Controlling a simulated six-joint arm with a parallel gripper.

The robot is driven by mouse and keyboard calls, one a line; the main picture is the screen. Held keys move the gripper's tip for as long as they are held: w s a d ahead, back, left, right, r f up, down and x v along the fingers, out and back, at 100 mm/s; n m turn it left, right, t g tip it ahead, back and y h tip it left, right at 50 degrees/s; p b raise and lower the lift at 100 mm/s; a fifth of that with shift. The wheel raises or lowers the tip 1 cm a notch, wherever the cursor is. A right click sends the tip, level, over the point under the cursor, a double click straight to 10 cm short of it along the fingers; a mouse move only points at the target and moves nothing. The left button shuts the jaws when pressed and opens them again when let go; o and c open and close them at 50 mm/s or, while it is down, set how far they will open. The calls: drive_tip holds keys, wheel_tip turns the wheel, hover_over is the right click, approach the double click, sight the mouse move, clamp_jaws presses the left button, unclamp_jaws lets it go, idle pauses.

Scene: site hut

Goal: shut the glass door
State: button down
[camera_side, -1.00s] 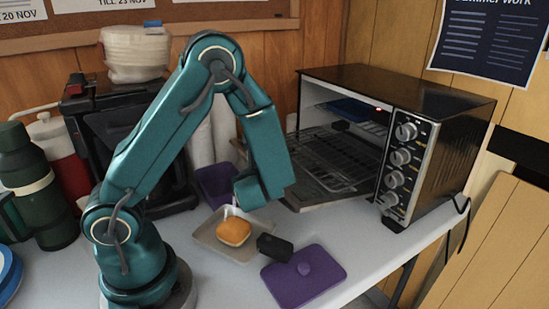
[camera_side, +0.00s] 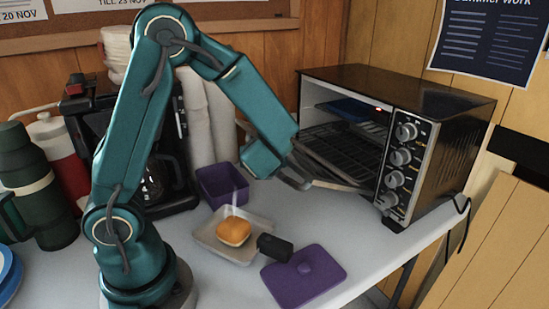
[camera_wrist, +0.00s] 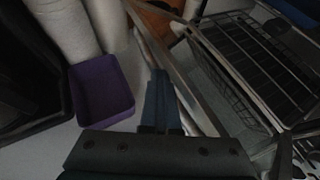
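The glass door (camera_side: 330,174) of the toaster oven (camera_side: 440,105) is hinged low at the front and stands part-open, tilted up from flat. My gripper (camera_side: 292,176) is at the door's outer left side in the side view, touching it or very close. In the wrist view the narrow fingers (camera_wrist: 163,105) look shut together beside the pale door edge (camera_wrist: 182,72). I see nothing held between them. The wire racks (camera_wrist: 262,62) show inside the oven. The arm's end hides part of the door.
A purple box (camera_side: 222,184), a tray (camera_side: 208,237) with an orange-brown bun (camera_side: 233,231), a black object (camera_side: 274,247) and a purple lid (camera_side: 303,276) lie in front. A coffee maker (camera_side: 150,180) and white rolls (camera_side: 200,125) stand behind the arm.

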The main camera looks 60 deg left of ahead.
drive_tip(key=shift+w+d+r, duration=0.1)
drive_tip(key=shift+w+r, duration=0.4)
drive_tip(key=shift+r, duration=0.3)
drive_tip(key=shift+w+r, duration=0.55)
drive_tip(key=shift+r, duration=0.3)
drive_tip(key=shift+w+r, duration=0.5)
drive_tip(key=shift+r, duration=0.3)
drive_tip(key=shift+w+r, duration=1.45)
drive_tip(key=w+r, duration=0.4)
drive_tip(key=w, duration=0.5)
drive_tip(key=shift+w, duration=0.15)
drive_tip(key=shift+r, duration=0.1)
drive_tip(key=s+r, duration=0.2)
drive_tip(key=s, duration=0.5)
